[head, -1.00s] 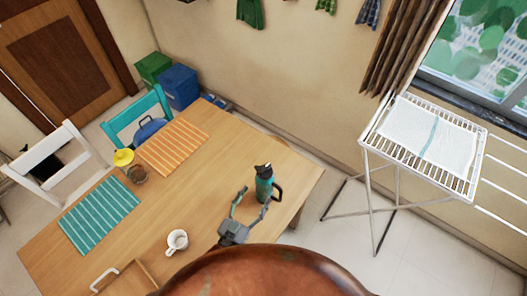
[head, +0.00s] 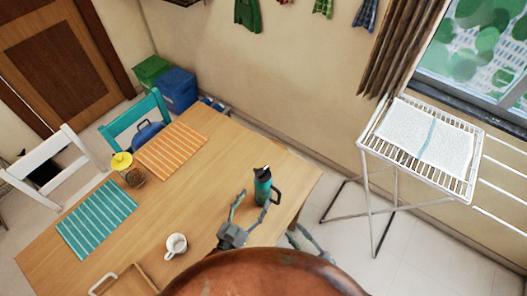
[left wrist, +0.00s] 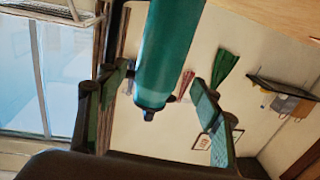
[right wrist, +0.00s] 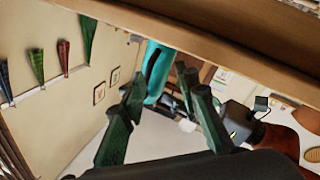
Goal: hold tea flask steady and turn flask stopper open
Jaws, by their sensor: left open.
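The tea flask (head: 262,190) stands upright on the table, teal with a black stopper (head: 262,173) and a side handle. My left gripper (head: 252,203) is open just in front of it, a finger to either side. In the left wrist view the flask (left wrist: 165,50) shows between and beyond the spread fingers, with no clear contact. My right gripper (head: 308,242) is low near the table's right edge, partly hidden by a brown rounded shape. In the right wrist view its fingers (right wrist: 160,85) are apart and empty. I cannot tell whether the teal shape beyond them is the flask.
A white mug (head: 175,244) and a wooden tray (head: 125,282) are on the table (head: 195,200). A jar with a yellow lid (head: 122,161) stands near two striped placemats. A white rack (head: 420,150) stands right of the table. The table behind the flask is clear.

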